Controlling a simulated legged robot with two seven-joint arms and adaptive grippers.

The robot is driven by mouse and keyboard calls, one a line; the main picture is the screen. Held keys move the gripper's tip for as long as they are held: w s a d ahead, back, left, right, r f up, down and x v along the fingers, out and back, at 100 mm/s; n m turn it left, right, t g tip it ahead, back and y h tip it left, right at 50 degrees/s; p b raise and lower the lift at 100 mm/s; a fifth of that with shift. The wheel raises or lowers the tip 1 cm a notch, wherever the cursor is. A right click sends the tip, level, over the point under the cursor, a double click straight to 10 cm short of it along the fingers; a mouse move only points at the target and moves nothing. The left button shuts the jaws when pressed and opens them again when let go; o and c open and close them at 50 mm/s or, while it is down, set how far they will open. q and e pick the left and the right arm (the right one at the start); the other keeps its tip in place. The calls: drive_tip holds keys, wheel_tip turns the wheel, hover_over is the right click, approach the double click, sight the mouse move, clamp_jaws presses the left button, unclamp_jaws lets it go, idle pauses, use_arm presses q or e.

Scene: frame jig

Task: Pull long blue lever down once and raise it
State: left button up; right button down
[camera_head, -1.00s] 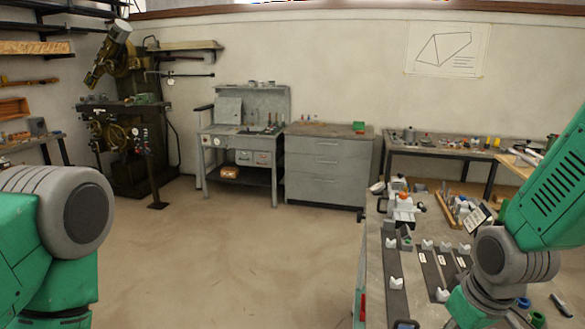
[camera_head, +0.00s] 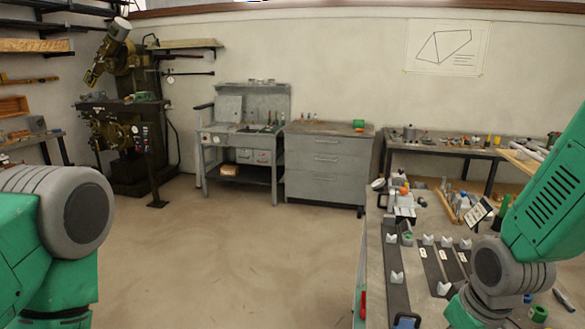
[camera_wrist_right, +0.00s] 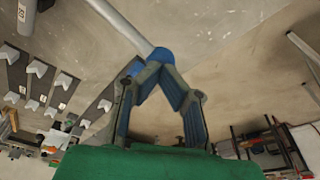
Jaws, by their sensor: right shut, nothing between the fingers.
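In the right wrist view, a long pale grey lever (camera_wrist_right: 122,22) comes in from the top left and ends in a blue grip (camera_wrist_right: 161,55). My right gripper (camera_wrist_right: 157,66) is shut, its two fingers meeting in a point just at the blue grip. The tips overlap the grip in the picture; I cannot tell whether they touch it. Nothing is held between the fingers. In the head view my right arm comes in at the right, and its gripper is out of the picture. Of my left arm only a part shows at the left edge; its gripper is out of view.
The workbench (camera_head: 376,262) stands at the lower right, with dark strips bearing white V-blocks (camera_head: 397,278) and a white and orange device (camera_head: 402,203). A grey drawer cabinet (camera_head: 325,165) and a machine (camera_head: 125,125) stand farther back. Open floor lies left of the bench.

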drive_tip(key=shift+d+f+b, duration=0.45)
drive_tip(key=shift+d+f, duration=0.3)
drive_tip(key=shift+f, duration=0.55)
drive_tip(key=shift+a+f+b, duration=0.35)
drive_tip(key=shift+f+b, duration=0.2)
drive_tip(key=shift+f, duration=0.2)
use_arm(q)
drive_tip(key=shift+d+f, duration=0.2)
drive_tip(key=shift+f, duration=0.4)
drive_tip(key=shift+d+f, duration=0.15)
drive_tip(key=shift+f, duration=0.4)
use_arm(e)
drive_tip(key=shift+f, duration=0.4)
use_arm(q)
drive_tip(key=shift+f+b, duration=0.45)
drive_tip(key=shift+b, duration=0.2)
use_arm(e)
drive_tip(key=shift+s+f, duration=0.2)
drive_tip(key=shift+f, duration=1.05)
